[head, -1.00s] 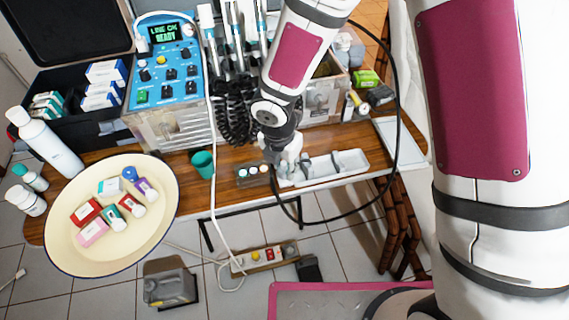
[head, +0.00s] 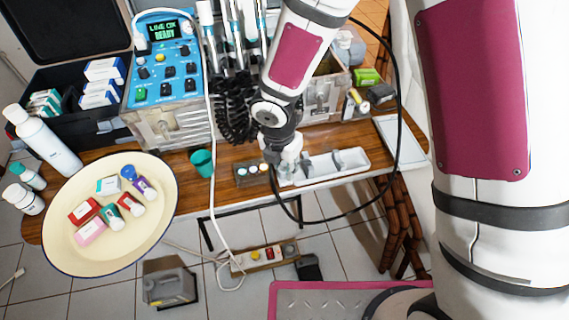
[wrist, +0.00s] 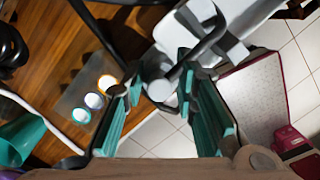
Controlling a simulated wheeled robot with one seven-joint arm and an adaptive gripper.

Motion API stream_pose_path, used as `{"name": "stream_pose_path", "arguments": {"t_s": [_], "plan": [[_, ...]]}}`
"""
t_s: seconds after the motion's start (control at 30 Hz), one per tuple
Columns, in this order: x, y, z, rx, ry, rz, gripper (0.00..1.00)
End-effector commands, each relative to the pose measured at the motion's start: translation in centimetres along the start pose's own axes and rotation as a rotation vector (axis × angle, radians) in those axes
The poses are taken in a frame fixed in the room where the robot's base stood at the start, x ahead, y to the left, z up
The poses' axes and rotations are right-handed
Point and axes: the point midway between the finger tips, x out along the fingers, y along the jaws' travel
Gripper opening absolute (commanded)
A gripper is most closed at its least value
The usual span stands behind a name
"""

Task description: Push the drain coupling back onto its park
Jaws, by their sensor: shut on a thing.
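My gripper (head: 287,171) points down at the left end of a white tray (head: 352,161) on the wooden table's front edge. In the wrist view its teal-padded fingers (wrist: 160,78) stand on either side of a pale round piece (wrist: 158,90), which seems to be the drain coupling. A dark tube or bar runs up from it to the right. The fingers hide much of the coupling in the head view. I cannot make out the park clearly, nor whether the coupling touches it.
A small block with several round caps (head: 252,173) and a teal cup (head: 202,162) stand left of my gripper. A black hose (head: 399,120) loops to the right and below the table edge. A blue control unit (head: 166,75) stands behind. A cream basin (head: 66,235) with small boxes is left.

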Motion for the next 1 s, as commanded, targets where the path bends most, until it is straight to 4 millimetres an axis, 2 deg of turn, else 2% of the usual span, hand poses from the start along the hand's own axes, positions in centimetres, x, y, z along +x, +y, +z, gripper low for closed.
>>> {"name": "stream_pose_path", "arguments": {"t_s": [0.03, 0.13, 0.43, 0.57, 0.67, 1.0], "plan": [[0.1, 0.0, 0.0, 0.000, 0.000, -0.001, 0.28], [0.1, 0.0, 0.0, 0.000, 0.000, -0.001, 0.50], [0.0, 0.0, 0.0, 0.000, 0.000, 0.000, 0.50], [-0.8, 0.0, 0.0, 0.001, -0.001, 0.001, 0.50], [-2.2, 0.1, 0.1, 0.003, -0.002, 0.003, 0.50], [-9.0, 0.0, 0.1, 0.004, -0.002, 0.003, 0.50]]}}
